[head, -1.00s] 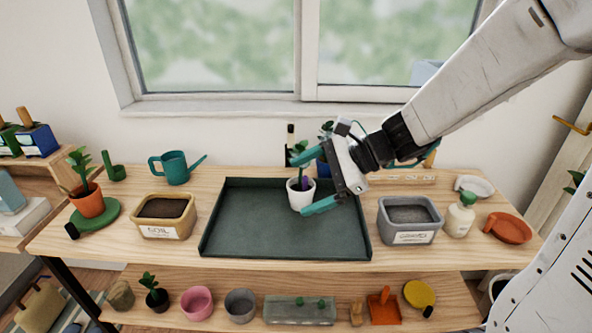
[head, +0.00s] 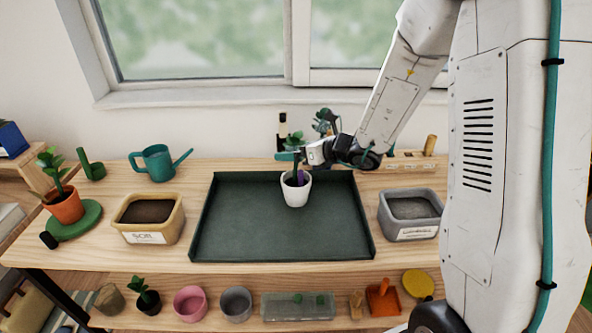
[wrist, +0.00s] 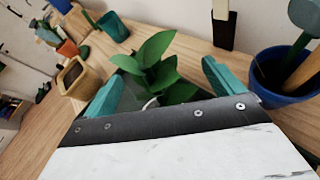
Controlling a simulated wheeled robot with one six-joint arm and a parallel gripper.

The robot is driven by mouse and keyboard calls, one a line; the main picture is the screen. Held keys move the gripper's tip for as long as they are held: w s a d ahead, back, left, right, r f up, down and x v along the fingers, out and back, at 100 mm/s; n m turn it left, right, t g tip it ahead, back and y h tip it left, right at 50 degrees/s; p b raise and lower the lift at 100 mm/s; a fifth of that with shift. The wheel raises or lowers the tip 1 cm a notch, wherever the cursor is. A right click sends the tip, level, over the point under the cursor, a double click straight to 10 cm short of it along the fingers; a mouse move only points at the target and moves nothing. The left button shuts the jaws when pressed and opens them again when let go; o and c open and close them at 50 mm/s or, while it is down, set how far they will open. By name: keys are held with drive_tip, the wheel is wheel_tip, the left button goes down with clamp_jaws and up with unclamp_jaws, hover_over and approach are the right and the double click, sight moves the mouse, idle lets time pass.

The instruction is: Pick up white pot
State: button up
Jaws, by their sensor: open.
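The white pot (head: 296,193) stands upright on the dark green tray (head: 240,220), toward its back right. It holds a green leafy plant (head: 294,141) and something purple. My gripper (head: 298,157) is open at the height of the plant, above and behind the pot rim. In the wrist view my gripper (wrist: 163,86) has its teal fingers spread on either side of the leaves (wrist: 157,70). Only a sliver of white pot (wrist: 151,103) shows below the leaves; the rest is hidden.
A soil bin (head: 150,220) stands left of the tray and a grey bin (head: 408,215) right of it. A teal watering can (head: 158,163) is at the back left. A blue pot with tools (wrist: 285,82) is close to my right finger in the wrist view.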

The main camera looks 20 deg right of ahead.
drive_tip(key=shift+x, duration=1.1)
drive_tip(key=c, duration=1.3)
drive_tip(key=shift+c, duration=0.2)
drive_tip(key=shift+r, duration=0.15)
